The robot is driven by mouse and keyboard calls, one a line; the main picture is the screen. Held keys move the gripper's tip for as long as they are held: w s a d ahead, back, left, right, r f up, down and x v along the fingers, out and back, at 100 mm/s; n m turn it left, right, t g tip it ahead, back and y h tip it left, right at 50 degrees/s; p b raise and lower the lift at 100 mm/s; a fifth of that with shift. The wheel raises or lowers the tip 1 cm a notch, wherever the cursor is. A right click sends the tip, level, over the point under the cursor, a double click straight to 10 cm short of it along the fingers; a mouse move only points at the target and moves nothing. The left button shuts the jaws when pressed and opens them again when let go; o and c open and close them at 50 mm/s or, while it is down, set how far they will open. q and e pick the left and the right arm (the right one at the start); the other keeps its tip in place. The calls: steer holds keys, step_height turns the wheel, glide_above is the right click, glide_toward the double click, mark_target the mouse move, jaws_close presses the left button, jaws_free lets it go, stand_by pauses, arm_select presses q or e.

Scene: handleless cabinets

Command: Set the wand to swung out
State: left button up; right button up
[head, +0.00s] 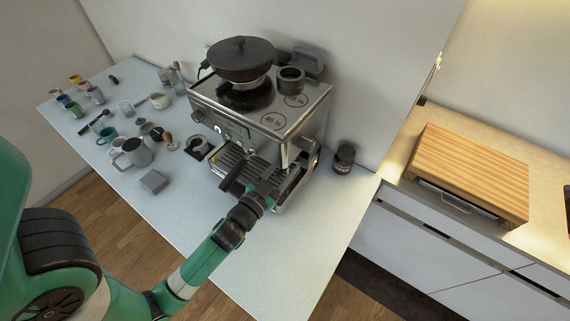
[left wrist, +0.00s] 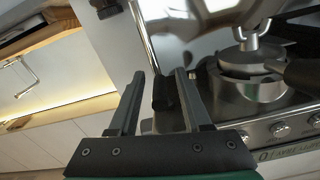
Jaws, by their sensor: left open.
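The wand is a thin chrome tube (left wrist: 145,38) on the espresso machine (head: 262,118), with a black piece (left wrist: 162,95) showing between my fingers in the left wrist view. My left gripper (head: 268,183) is at the machine's front right corner in the head view. Its two fingers (left wrist: 160,72) are open and stand on either side of the black piece, with no clear grip on it. In the head view the gripper and arm hide much of the wand's lower part. My right gripper is out of view.
A portafilter (left wrist: 255,85) with a black handle sits beside the right finger. Mugs and a metal pitcher (head: 133,152) stand to the left. The front right counter is clear.

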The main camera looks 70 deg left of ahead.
arm_select(q)
jaws_close()
stand_by(1.4)
